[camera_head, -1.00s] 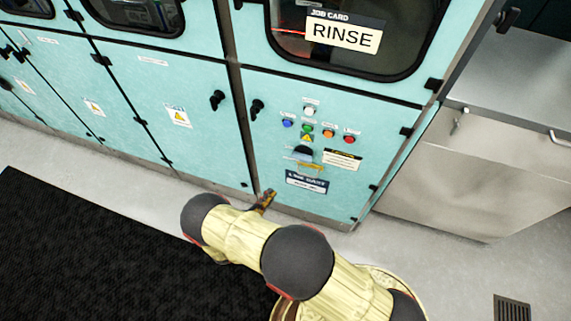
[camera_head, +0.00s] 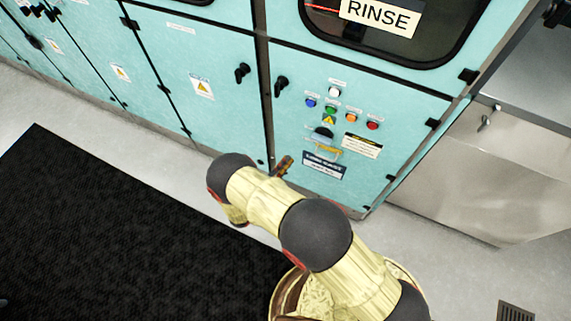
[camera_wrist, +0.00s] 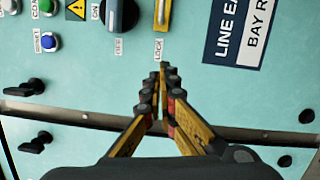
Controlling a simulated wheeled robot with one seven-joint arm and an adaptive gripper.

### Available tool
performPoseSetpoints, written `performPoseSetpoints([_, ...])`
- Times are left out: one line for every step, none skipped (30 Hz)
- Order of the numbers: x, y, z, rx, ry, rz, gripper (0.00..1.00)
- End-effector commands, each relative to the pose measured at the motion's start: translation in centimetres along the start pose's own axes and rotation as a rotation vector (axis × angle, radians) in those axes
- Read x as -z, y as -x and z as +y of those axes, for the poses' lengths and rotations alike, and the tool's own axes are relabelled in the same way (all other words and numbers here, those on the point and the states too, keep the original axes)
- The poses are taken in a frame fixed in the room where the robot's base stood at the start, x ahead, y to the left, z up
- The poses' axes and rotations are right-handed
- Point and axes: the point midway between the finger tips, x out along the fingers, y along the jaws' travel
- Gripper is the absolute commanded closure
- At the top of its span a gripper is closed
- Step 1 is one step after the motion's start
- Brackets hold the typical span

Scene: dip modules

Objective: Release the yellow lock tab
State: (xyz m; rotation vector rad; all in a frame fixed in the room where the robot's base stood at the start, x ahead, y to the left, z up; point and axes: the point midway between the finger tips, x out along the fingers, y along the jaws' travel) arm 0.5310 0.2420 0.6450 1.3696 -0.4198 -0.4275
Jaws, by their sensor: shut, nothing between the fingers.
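The yellow lock tab (camera_head: 327,149) is a small bar below the black rotary switch (camera_head: 322,132) on the teal cabinet's control panel. In the wrist view the lock tab (camera_wrist: 160,14) is at the top edge, partly cut off, beside the black switch (camera_wrist: 122,14) and above a LOCK label (camera_wrist: 158,50). My gripper (camera_wrist: 168,72) is shut and empty, its fingertips just below the label in the picture. In the head view my gripper (camera_head: 284,165) is left of and slightly below the tab. Contact with the panel cannot be told.
Coloured buttons (camera_head: 341,114) sit above the switch. A dark blue LINE plate (camera_head: 322,166) is below the tab, and a yellow-headed label (camera_head: 361,146) to its right. Black door handles (camera_head: 281,87) stick out at the left. A black mat (camera_head: 110,230) covers the floor.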

Motion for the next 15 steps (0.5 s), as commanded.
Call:
performPoseSetpoints([-0.1,-1.2,-0.2,0.001,0.0,-0.006,1.0])
performPoseSetpoints([-0.1,-1.8,-0.2,0.001,0.0,-0.005,1.0])
performPoseSetpoints([-0.1,-2.6,-0.2,0.001,-0.001,-0.006,1.0])
performPoseSetpoints([-0.1,-3.2,-0.2,0.001,-0.001,-0.004,1.0])
performPoseSetpoints([-0.1,-3.8,-0.3,0.001,-0.001,-0.005,1.0])
performPoseSetpoints([-0.1,-4.6,-0.2,0.001,0.0,-0.005,1.0])
performPoseSetpoints([-0.1,-5.1,-0.3,0.001,0.0,-0.005,1.0])
performPoseSetpoints([-0.1,-5.7,-0.3,0.001,0.0,-0.005,1.0])
performPoseSetpoints([-0.1,-6.4,-0.2,0.001,0.0,-0.004,1.0])
performPoseSetpoints([-0.1,-7.0,-0.2,0.001,0.0,-0.005,1.0])
performPoseSetpoints([-0.8,-6.8,-0.2,0.001,0.003,-0.002,1.0])
performPoseSetpoints([-1.4,-6.9,-0.2,0.001,0.004,-0.001,1.0])
performPoseSetpoints([-1.8,-7.0,-0.1,0.001,0.003,-0.001,1.0])
performPoseSetpoints([-2.2,-7.0,-0.1,0.001,0.003,0.0,1.0])
performPoseSetpoints([-2.6,-7.2,-0.1,0.0,0.002,-0.001,1.0])
